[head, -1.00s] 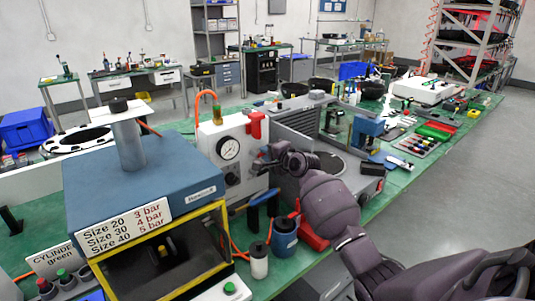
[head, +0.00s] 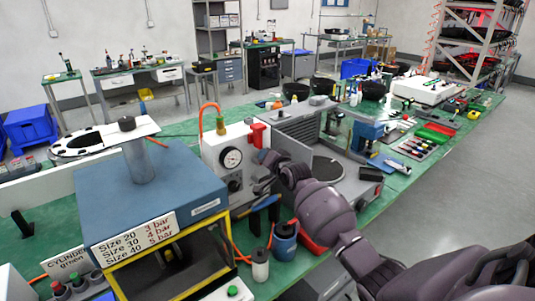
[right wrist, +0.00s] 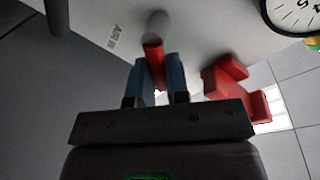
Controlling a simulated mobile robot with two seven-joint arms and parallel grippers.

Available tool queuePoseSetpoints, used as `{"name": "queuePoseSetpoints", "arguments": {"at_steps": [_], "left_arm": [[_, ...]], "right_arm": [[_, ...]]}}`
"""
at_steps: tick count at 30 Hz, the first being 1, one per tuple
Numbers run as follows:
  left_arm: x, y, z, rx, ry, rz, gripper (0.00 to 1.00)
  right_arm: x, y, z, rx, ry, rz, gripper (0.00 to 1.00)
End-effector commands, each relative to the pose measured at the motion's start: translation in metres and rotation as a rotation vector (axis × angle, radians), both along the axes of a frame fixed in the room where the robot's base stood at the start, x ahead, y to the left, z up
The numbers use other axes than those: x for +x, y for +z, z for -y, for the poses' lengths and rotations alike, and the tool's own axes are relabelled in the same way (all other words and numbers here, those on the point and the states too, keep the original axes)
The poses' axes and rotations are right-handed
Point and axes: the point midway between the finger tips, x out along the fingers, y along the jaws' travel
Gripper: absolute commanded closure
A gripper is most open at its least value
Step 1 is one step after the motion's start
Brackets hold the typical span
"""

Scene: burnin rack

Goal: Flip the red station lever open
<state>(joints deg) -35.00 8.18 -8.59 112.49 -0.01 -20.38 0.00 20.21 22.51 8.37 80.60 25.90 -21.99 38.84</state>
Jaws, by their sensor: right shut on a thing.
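The white station box (head: 221,146) with a round gauge (head: 232,159) stands mid-left in the head view. My right gripper (head: 262,174) is at its right side, below the gauge's level. In the right wrist view my right gripper (right wrist: 158,82) has its blue fingers shut around a red lever (right wrist: 153,55). The lever joins a grey round pivot (right wrist: 157,24) by the "AIR IN" lettering on the panel. The lever is hidden or too small in the head view. My left gripper is not in view.
A separate red bracket (right wrist: 228,76) sits close to the right finger; it also shows on the box's upper right edge in the head view (head: 258,134). A blue press (head: 150,190) stands left of the station, a grey machine (head: 325,150) right of it. Bottles stand in front.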

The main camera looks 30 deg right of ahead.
Motion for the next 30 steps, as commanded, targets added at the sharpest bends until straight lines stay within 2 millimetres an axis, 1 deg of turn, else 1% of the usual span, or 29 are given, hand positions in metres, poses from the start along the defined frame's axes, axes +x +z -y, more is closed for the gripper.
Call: {"name": "queuePoseSetpoints", "arguments": {"at_steps": [6,18,24,30], "left_arm": [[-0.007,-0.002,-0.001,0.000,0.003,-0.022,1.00],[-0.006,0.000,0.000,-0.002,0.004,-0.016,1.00],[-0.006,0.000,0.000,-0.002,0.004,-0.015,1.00],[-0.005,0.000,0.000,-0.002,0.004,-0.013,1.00]], "right_arm": [[0.000,0.004,-0.006,-0.205,0.001,0.015,1.00],[-0.002,0.007,-0.017,-0.559,0.000,0.043,1.00],[-0.002,0.008,-0.021,-0.687,0.001,0.053,1.00],[-0.002,0.008,-0.023,-0.765,0.001,0.061,1.00]]}}
